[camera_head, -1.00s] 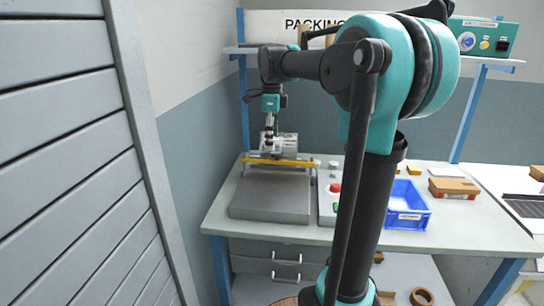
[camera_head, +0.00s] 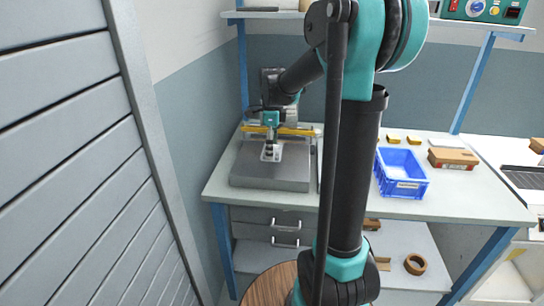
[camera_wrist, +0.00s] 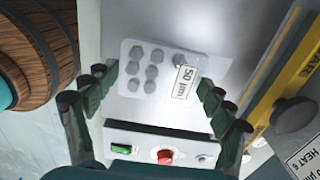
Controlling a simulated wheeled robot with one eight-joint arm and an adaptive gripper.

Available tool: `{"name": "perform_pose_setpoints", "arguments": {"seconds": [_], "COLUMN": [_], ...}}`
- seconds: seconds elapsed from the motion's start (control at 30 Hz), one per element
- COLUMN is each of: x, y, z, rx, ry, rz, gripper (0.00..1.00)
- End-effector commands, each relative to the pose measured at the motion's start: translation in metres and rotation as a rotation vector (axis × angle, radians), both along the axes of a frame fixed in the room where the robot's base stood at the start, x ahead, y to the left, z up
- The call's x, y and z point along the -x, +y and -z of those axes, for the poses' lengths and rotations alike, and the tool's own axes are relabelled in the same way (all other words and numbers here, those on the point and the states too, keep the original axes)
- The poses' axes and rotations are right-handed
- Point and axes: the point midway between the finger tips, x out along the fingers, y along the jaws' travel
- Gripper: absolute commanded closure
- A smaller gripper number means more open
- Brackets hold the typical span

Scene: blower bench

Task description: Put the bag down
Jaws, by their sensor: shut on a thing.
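The bag (camera_wrist: 143,55) is a clear pouch with several grey hexagonal pieces and a white "50 µm" label, seen in the wrist view. My gripper (camera_wrist: 155,92) has one finger on each side of it and is shut on it. In the head view, my gripper (camera_head: 269,150) points down with the bag (camera_head: 271,156) at its tip, over the grey flat-topped machine (camera_head: 262,180). Whether the bag touches the machine's top I cannot tell.
A yellow bar (camera_head: 295,131) runs along the machine's back. In the wrist view, a control panel shows a red button (camera_wrist: 165,156) and green switch (camera_wrist: 121,148). A blue bin (camera_head: 403,187) and cardboard box (camera_head: 453,158) stand right. A barrel (camera_wrist: 38,50) is at left.

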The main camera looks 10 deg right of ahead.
Motion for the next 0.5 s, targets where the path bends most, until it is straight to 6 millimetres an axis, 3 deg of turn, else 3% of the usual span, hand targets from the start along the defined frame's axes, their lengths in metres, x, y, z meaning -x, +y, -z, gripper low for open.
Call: {"name": "perform_pose_setpoints", "arguments": {"seconds": [0.23, 0.5], "x": [0.000, 0.000], "y": [0.000, 0.000], "z": [0.032, 0.037], "rx": [0.000, 0.000], "ry": [0.000, 0.000], "rz": [0.000, 0.000], "gripper": [0.54, 0.54]}}
